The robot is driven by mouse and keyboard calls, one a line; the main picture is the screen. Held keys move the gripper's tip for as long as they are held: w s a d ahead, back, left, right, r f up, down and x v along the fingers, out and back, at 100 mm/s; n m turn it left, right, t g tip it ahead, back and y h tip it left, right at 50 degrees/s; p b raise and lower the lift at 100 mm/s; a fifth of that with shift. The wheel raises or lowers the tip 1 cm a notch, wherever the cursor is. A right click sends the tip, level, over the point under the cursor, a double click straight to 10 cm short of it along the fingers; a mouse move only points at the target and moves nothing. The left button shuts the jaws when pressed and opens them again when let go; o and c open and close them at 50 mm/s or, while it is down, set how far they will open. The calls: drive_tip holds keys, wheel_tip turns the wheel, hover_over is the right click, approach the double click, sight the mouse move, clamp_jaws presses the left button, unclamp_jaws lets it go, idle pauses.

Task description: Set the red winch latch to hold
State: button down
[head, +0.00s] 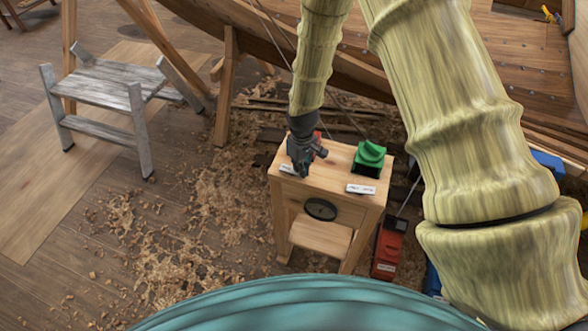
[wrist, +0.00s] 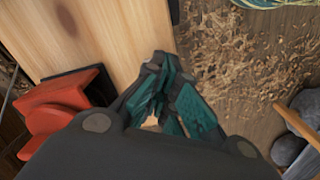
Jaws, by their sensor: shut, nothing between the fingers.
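A small wooden stand (head: 338,160) carries the winch latches. The red winch latch (head: 321,149) is mostly hidden behind my gripper in the head view. In the wrist view the red latch (wrist: 58,112) shows at the left, a rounded red block on a dark base, partly covered by the gripper body. My gripper (head: 302,172) is over the left part of the stand top, pointing down. In the wrist view my gripper (wrist: 160,66) has its teal-padded fingers drawn together and empty, to the right of the red latch. Whether it touches the latch I cannot tell.
A green latch (head: 369,156) stands on the right of the stand top. White labels (head: 361,189) lie along its front edge. A red box (head: 388,250) stands on the floor to the right. A grey step stool (head: 105,88) is at the left. Wood shavings cover the floor.

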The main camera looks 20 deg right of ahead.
drive_tip(key=shift+r+p, duration=2.2)
drive_tip(key=shift+r, duration=1.25)
drive_tip(key=shift+f, duration=0.15)
drive_tip(key=s+d+f+m+b, duration=0.15)
drive_tip(key=s+f+b, duration=0.25)
drive_tip(key=s+f, duration=1.1)
drive_tip(key=s+d+f+m+b, duration=0.1)
drive_tip(key=s+f, duration=0.3)
drive_tip(key=s, duration=0.6)
drive_tip(key=s+d+f+m+b, duration=0.1)
drive_tip(key=s+f+m+b, duration=0.2)
drive_tip(key=s, duration=0.8)
drive_tip(key=shift+d+f+b, duration=0.3)
drive_tip(key=shift+f+b, duration=0.15)
drive_tip(key=shift+b, duration=0.05)
drive_tip(key=shift+s, duration=0.1)
